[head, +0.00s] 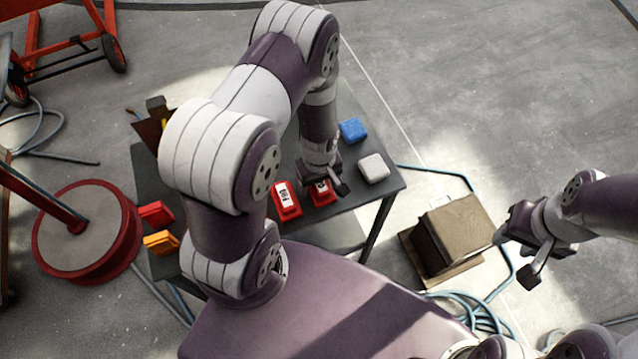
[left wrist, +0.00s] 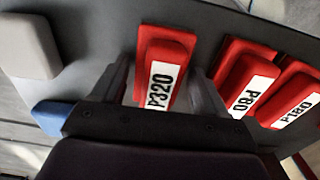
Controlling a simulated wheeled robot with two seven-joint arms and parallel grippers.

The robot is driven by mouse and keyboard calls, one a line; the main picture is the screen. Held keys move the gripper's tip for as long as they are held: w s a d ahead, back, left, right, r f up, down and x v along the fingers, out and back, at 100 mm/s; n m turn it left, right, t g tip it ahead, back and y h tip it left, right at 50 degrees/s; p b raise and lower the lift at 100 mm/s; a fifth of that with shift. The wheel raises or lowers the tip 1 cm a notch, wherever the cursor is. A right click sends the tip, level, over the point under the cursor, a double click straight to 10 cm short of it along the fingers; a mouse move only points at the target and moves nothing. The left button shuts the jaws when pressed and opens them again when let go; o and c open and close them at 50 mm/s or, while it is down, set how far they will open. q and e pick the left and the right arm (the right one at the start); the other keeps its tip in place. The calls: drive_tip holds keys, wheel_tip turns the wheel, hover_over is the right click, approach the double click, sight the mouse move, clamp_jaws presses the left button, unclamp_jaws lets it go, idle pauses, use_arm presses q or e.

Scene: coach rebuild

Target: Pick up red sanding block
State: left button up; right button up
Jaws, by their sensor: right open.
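A red sanding block (left wrist: 165,60) labelled P320 lies on the dark table (left wrist: 90,35). In the head view a red block (head: 321,197) shows under my left gripper (head: 324,184), partly hidden by it. In the left wrist view the left gripper's fingers (left wrist: 163,85) stand open, one on each side of the P320 block, with a gap on both sides. Two more red blocks, labelled P80 (left wrist: 240,82) and P180 (left wrist: 292,98), lie beside it on the right. My right gripper (head: 515,255) is open and empty, off the table to the right.
A blue block (head: 353,130) and a pale grey block (head: 373,168) lie right of the left gripper. Another red block (head: 155,215) and an orange block (head: 161,243) are at the table's left. A brown box (head: 455,235) and hoses (head: 470,310) are on the floor.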

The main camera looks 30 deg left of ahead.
use_arm(q)
drive_tip(key=c, duration=0.8)
drive_tip(key=shift+r, duration=0.1)
drive_tip(key=shift+w+r, duration=0.1)
drive_tip(key=shift+r, duration=0.15)
wheel_tip(320, 180, up, 4)
drive_tip(key=shift+d+f, duration=0.1)
drive_tip(key=shift+d, duration=0.05)
drive_tip(key=d+r+b, duration=0.1)
drive_tip(key=d+r, duration=0.5)
drive_tip(key=d, duration=0.5)
drive_tip(key=shift+w+d+r+b, duration=0.15)
drive_tip(key=shift+w+r+b, duration=0.15)
drive_tip(key=shift+w, duration=0.05)
drive_tip(key=o, duration=0.4)
drive_tip(key=shift+c, duration=1)
